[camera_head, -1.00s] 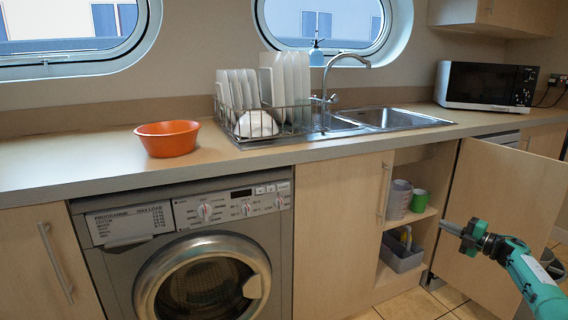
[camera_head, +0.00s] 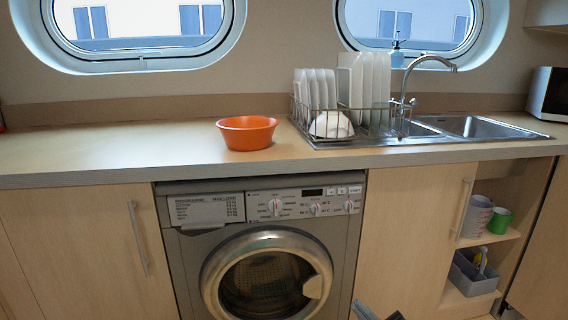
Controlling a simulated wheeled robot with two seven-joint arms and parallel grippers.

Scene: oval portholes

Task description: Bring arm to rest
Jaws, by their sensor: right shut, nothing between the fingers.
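My right gripper (camera_head: 376,312) shows only as a grey tip at the bottom edge, in front of the washing machine's lower right side. It is shut and holds nothing. Most of it and its arm are out of view below. It appears apart from the cupboard doors. My left gripper is not in view.
The worktop (camera_head: 110,148) carries an orange bowl (camera_head: 247,132) and a dish rack (camera_head: 320,130) beside the sink (camera_head: 470,126). Below are a washing machine (camera_head: 265,235) and an open cupboard with a grey caddy (camera_head: 473,272) and cups (camera_head: 476,216). A microwave (camera_head: 550,93) is at the right.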

